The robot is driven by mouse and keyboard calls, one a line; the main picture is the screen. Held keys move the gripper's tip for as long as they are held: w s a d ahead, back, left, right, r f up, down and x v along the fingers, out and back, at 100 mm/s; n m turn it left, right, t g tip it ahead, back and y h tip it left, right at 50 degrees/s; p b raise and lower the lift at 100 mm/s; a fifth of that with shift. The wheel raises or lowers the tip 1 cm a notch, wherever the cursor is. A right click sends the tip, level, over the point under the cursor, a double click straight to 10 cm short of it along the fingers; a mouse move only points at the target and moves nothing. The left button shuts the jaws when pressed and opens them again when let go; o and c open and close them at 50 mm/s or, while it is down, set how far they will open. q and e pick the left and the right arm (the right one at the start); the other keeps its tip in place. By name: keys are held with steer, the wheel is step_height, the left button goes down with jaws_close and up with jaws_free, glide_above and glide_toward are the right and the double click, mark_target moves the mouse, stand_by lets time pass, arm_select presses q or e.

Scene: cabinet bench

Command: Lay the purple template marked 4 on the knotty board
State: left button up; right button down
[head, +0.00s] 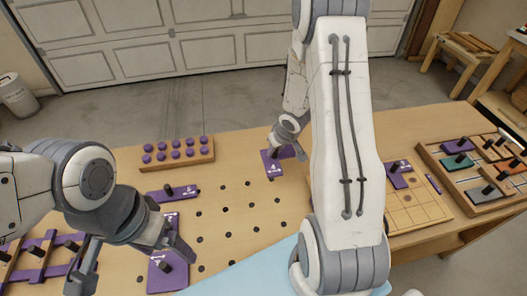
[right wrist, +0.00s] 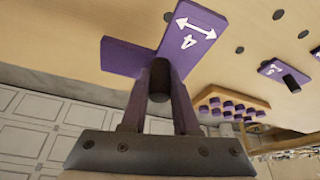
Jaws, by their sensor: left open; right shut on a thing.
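The purple template marked 4 (head: 270,167) is near the back middle of the bench. In the right wrist view this template (right wrist: 190,34) shows a white 4 and a double arrow. My right gripper (head: 285,143) is shut on its dark knob (right wrist: 160,78). I cannot tell whether the template touches the bench. A pale board with grid lines and brown knot-like spots (head: 418,215) lies at the right, partly behind my right arm. Another purple template (head: 398,178) lies on its back part. My left gripper (head: 128,268) is open and empty at the front left.
Purple templates (head: 157,284) (head: 180,191) with knobs lie near my left gripper. A block with purple pegs (head: 178,165) stands at the back left. A divided tray (head: 452,190) of coloured pieces is at the far right. The bench middle, dotted with holes, is clear; a light blue sheet (head: 250,275) lies in front.

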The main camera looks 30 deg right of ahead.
steer(key=a+r+m+h, duration=0.1)
steer(key=a+r+m, duration=0.1)
steer(key=a+r, duration=0.5)
steer(key=r+m+g+h, duration=0.2)
steer(key=m+h, duration=0.1)
steer(key=m, duration=0.8)
glide_above(286, 156)
steer(key=s+d+f+m+g+b, duration=0.1)
steer(key=s+d+m+g, duration=0.1)
steer(key=s+d+m, duration=0.3)
steer(key=d+f+m+g, duration=0.1)
steer(key=d+m, duration=0.1)
steer(key=d, duration=0.4)
steer(key=s+d+f+m+g+y+b, duration=0.1)
steer(key=s+d+f+m+g+y, duration=0.1)
steer(key=s+d+m, duration=0.5)
steer(key=s+d+f+m+g+y, duration=0.2)
steer(key=s+d+f+m, duration=0.2)
steer(key=s, duration=1)
steer(key=d+m, duration=0.3)
steer(key=m, duration=0.2)
steer(key=shift+d+f+b, duration=0.3)
steer(key=shift+d+b, duration=0.05)
steer(key=shift+b, duration=0.05)
